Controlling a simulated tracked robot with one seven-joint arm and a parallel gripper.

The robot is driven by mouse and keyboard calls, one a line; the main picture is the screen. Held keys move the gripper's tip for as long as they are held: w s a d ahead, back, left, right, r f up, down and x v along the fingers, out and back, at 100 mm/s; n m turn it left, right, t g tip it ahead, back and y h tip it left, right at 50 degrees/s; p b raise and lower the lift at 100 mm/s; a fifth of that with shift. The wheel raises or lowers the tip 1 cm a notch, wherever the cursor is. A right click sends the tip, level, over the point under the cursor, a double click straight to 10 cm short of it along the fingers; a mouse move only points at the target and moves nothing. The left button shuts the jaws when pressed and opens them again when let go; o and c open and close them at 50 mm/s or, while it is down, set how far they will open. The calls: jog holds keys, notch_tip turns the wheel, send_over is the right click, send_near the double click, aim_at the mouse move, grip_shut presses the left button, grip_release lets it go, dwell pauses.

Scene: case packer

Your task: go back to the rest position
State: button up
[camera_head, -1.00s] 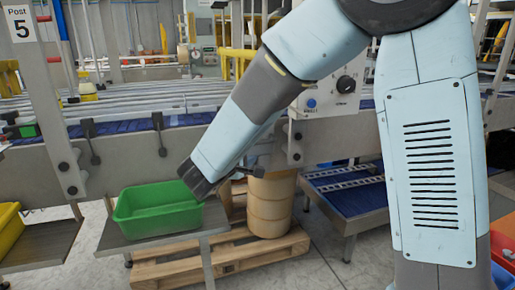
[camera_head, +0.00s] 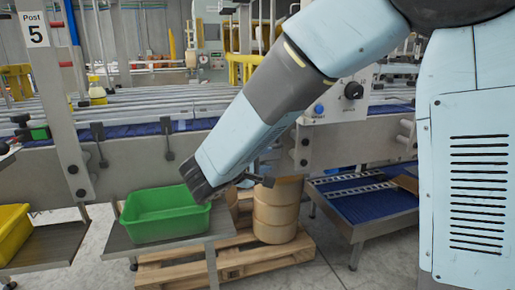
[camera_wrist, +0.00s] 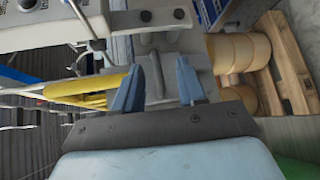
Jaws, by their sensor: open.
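My gripper (camera_wrist: 158,82) shows in the wrist view with its two blue fingers apart and nothing between them. In the head view my forearm slopes down to the left, and its dark end stands in front of the green bin's right side. The fingers cannot be made out clearly there. The green bin (camera_head: 160,226) sits on a grey shelf below the conveyor and looks empty. Its right rear corner is partly hidden by my arm.
A conveyor (camera_head: 130,148) runs across behind my arm. A tan barrel (camera_head: 277,212) stands on a wooden pallet (camera_head: 265,262), right of the bin. A yellow bin (camera_head: 12,235) is at the left edge. A blue-bedded chute (camera_head: 372,205) lies to the right.

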jog(key=s+d+r+m+g, duration=0.1)
jog(key=s+d+m+g, duration=0.25)
jog(key=d, duration=0.55)
jog(key=s+d+r+m+g, duration=0.1)
jog(key=s+d+m+g, duration=0.3)
jog(key=d, duration=0.6)
jog(key=s+d+r+m+y, duration=0.1)
jog(key=s+d+m+y, duration=0.1)
jog(key=s+y, duration=0.2)
jog(key=s+d+m+y, duration=0.2)
jog(key=s+m+y, duration=0.1)
jog(key=s, duration=0.6)
jog(key=shift+d+r+y, duration=0.3)
jog(key=shift+r+y, duration=0.05)
jog(key=shift+y, duration=0.35)
jog(key=shift+m, duration=0.25)
